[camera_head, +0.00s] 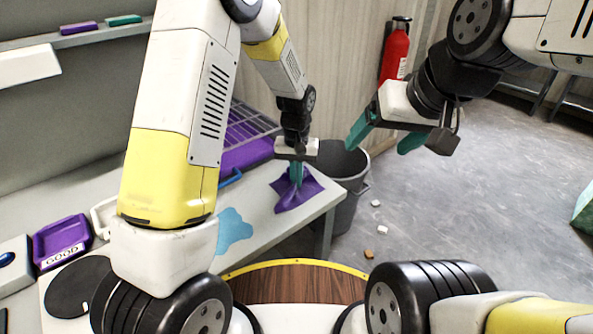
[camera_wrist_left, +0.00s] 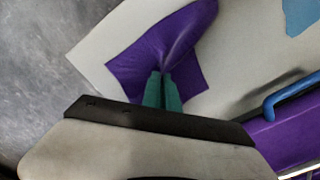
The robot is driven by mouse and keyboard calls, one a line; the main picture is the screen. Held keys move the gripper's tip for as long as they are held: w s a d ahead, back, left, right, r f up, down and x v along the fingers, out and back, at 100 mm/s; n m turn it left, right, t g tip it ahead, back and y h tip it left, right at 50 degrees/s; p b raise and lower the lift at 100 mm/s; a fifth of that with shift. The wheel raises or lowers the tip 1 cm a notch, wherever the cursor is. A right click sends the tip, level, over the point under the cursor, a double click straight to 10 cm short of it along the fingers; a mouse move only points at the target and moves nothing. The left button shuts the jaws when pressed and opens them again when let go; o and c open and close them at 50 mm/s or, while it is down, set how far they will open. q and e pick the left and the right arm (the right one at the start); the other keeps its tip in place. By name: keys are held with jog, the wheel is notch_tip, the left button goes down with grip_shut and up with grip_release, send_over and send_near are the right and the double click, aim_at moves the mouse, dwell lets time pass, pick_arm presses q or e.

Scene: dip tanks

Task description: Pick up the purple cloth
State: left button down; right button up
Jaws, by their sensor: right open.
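The purple cloth (camera_head: 290,194) lies crumpled at the near right corner of the white table. In the left wrist view the cloth (camera_wrist_left: 190,45) is creased and bunched at the fingertips. My left gripper (camera_head: 296,176) points down onto the cloth, its green fingers close together with a fold of cloth between them. It also shows in the left wrist view (camera_wrist_left: 162,90). The cloth looks raised around the fingers, and part of it still lies on the table. My right gripper (camera_head: 384,135) is open and empty, in the air to the right of the table.
A grey bin (camera_head: 343,168) stands beside the table's right end. A purple tray with a blue handle (camera_head: 231,178) and a blue patch (camera_head: 233,231) are on the table left of the cloth. A purple "GOOD" tray (camera_head: 61,241) is at far left. Small scraps (camera_head: 382,229) lie on the floor.

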pick_arm(q)
notch_tip(320, 180, up, 12)
dwell(0.6)
dwell(1.0)
